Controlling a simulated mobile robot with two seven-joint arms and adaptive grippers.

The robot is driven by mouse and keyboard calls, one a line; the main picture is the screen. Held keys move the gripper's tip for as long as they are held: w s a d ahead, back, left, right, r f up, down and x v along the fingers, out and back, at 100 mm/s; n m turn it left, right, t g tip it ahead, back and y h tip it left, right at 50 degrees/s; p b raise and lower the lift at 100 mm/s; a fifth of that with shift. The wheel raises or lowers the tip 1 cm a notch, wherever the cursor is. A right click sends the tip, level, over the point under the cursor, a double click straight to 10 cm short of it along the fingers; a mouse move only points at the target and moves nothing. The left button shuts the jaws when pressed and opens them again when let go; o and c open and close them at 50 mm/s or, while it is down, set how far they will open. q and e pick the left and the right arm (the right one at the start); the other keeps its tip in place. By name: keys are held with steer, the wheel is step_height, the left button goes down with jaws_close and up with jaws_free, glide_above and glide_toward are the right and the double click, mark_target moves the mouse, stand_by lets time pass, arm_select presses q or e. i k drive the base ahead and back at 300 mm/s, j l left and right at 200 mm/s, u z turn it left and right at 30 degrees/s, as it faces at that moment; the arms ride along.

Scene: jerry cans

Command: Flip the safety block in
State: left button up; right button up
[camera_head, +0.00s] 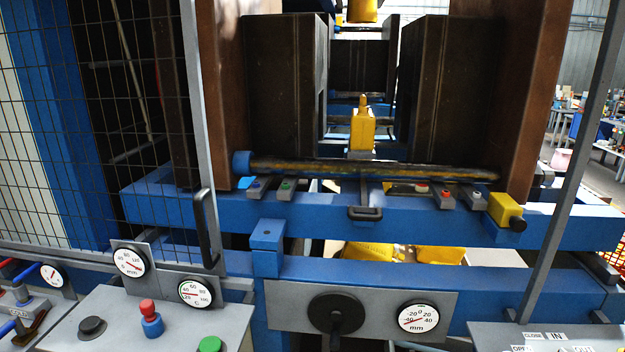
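A yellow block (505,210) with a dark round end sits at the right end of the blue front beam, below the right end of a long worn bar. A blue block (267,235) stands at the front, between the upper and lower blue beams. I cannot tell for certain which of these is the safety block. A yellow jerry can (362,127) stands upright in the middle of the machine, between two large dark mould halves. Neither of my grippers shows in this view.
A mesh guard with a black handle (207,228) covers the left side. Panels with gauges and buttons, including a green button (210,344), line the front. A labelled panel (545,338) is at lower right. A grey post (568,165) slants up at the right.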

mark_target(504, 210)
steer(key=u, duration=1.4)
steer(key=z, duration=2.3)
